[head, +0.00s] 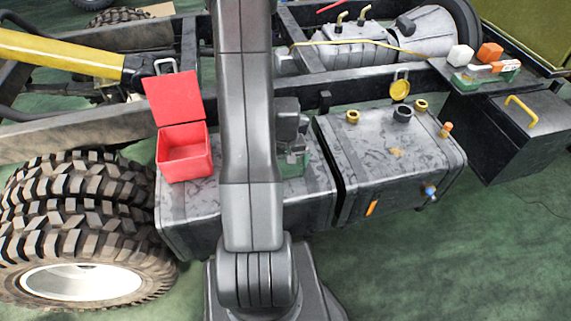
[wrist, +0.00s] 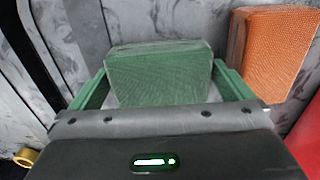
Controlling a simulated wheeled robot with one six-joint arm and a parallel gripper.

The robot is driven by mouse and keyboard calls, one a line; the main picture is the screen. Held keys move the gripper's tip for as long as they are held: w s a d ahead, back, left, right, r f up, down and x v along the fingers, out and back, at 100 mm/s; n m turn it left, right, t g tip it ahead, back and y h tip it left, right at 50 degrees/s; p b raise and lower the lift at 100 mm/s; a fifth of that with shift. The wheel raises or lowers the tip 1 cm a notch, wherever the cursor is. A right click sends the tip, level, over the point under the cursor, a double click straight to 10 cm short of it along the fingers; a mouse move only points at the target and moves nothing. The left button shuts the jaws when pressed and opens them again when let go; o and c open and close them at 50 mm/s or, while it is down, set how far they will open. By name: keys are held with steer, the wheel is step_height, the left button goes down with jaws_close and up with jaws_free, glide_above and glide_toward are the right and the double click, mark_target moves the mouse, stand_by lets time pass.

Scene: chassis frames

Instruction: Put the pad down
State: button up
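A green pad (wrist: 158,78) is between the green fingers of my gripper (wrist: 160,85) in the wrist view. Both fingers appear to touch its sides. In the head view my gripper (head: 294,160) is low over the left grey tank (head: 315,178), partly hidden by my arm. The pad cannot be made out clearly there. The pad is close to the tank top, but I cannot tell whether it touches it. An orange pad (wrist: 275,50) stands beside the gripper on the right in the wrist view; my arm seems to hide it in the head view.
An open red box (head: 184,152) stands on the tank's left end. A second tank (head: 385,145) with brass caps is to the right. A white block (head: 460,54) and an orange block (head: 490,52) are on a dark shelf at upper right. Large tyres (head: 75,220) are at left.

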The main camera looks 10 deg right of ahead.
step_height(320, 180, up, 12)
steer(key=p, duration=0.1)
steer(key=shift+r+p, duration=0.15)
steer(key=shift+p, duration=0.25)
stand_by(0.5)
step_height(320, 180, down, 12)
steer(key=shift+f+b, duration=0.1)
steer(key=shift+b, duration=0.7)
steer(key=shift+w+r, duration=0.1)
steer(key=shift+r, duration=1.4)
steer(key=shift+f, duration=0.15)
